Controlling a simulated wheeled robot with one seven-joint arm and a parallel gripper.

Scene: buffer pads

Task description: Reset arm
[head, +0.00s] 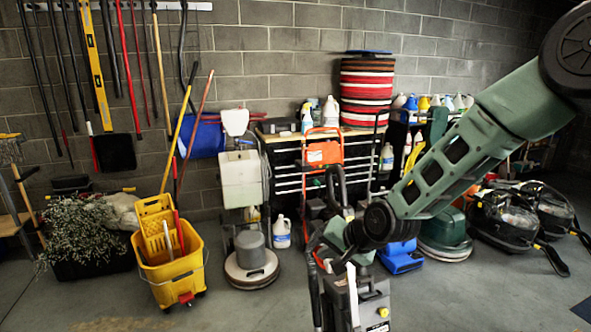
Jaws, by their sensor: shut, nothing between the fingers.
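My green arm reaches in from the upper right of the head view and bends at a dark joint near the middle. My gripper (323,250) is small and partly lost against the dark machine parts behind it; it looks shut and empty. A tall stack of red and white buffer pads (366,92), with a blue one on top, stands on the black tool chest (300,165) by the wall, behind and above my gripper and apart from it.
A grey machine (372,305) with a yellow knob stands at the bottom centre. A yellow mop bucket (172,265) and a floor polisher (251,262) stand to the left. Black vacuums (505,220) stand at the right. Open floor (470,295) lies at the lower right.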

